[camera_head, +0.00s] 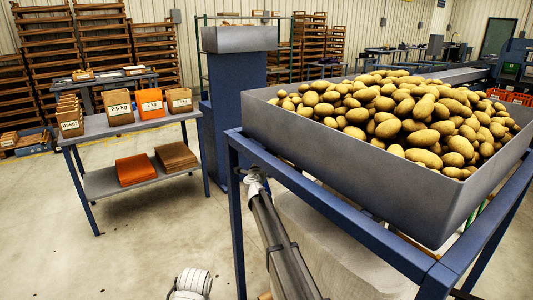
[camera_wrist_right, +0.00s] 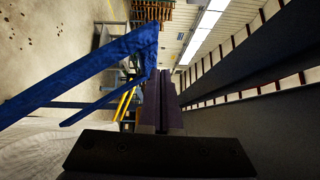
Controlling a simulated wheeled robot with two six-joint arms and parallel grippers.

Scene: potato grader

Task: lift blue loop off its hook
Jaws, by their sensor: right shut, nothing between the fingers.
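In the head view my right arm reaches to the blue frame's near left post. I cannot make out the loop there. My left gripper is not in view.
A grey hopper full of potatoes (camera_head: 400,110) stands on the blue frame (camera_head: 330,213), close to my right arm. The white bag (camera_head: 335,250) hangs below it. A table (camera_head: 100,124) with labelled boxes stands at left. Open floor (camera_head: 130,250) lies between.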

